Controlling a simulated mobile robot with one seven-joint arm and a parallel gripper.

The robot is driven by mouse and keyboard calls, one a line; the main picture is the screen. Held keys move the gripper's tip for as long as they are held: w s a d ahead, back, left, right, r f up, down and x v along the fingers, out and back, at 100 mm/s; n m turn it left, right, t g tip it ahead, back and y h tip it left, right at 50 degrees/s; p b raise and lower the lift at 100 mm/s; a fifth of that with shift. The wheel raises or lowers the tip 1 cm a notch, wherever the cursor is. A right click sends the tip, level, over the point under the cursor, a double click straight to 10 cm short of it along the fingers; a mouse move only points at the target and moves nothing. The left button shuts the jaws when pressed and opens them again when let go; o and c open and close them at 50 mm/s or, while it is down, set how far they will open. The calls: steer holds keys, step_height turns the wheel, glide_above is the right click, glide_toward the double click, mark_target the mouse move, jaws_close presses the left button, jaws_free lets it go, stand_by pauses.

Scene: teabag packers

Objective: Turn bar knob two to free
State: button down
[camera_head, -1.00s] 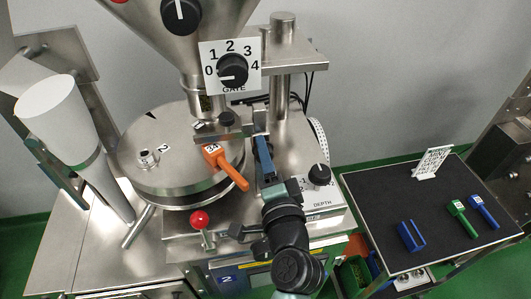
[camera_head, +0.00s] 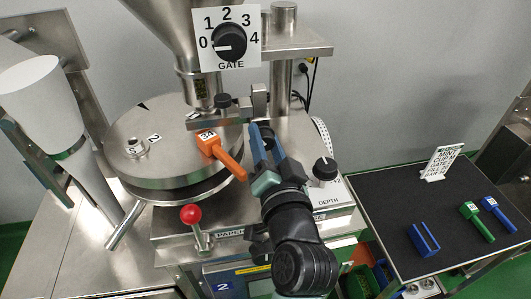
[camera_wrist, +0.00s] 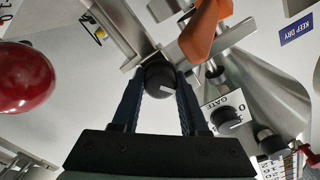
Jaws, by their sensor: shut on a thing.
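My gripper (camera_head: 265,132) reaches up beside the metal bar over the round plate (camera_head: 165,150). In the wrist view, my two blue fingers (camera_wrist: 160,88) sit on either side of a round black knob (camera_wrist: 158,79) and are shut on it. The knob has a short white mark on its face. Another black knob (camera_head: 222,101) sits on the bar further left. I cannot read a number on either.
An orange tool (camera_head: 221,156) marked 34 lies close left of my gripper. A red ball lever (camera_head: 191,214) stands in front, the DEPTH knob (camera_head: 325,169) to the right. The GATE dial (camera_head: 229,43) is above. A dark side table (camera_head: 375,200) holds blue and green tools.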

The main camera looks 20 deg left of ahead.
steer(key=n+b, duration=0.6)
steer(key=shift+f, duration=0.2)
steer(key=shift+r+n+b, duration=0.2)
steer(key=shift+n+b, duration=1.85)
steer(key=shift+n, duration=0.45)
steer(key=shift+c, duration=2.2)
jaws_free()
steer(key=shift+r, duration=0.1)
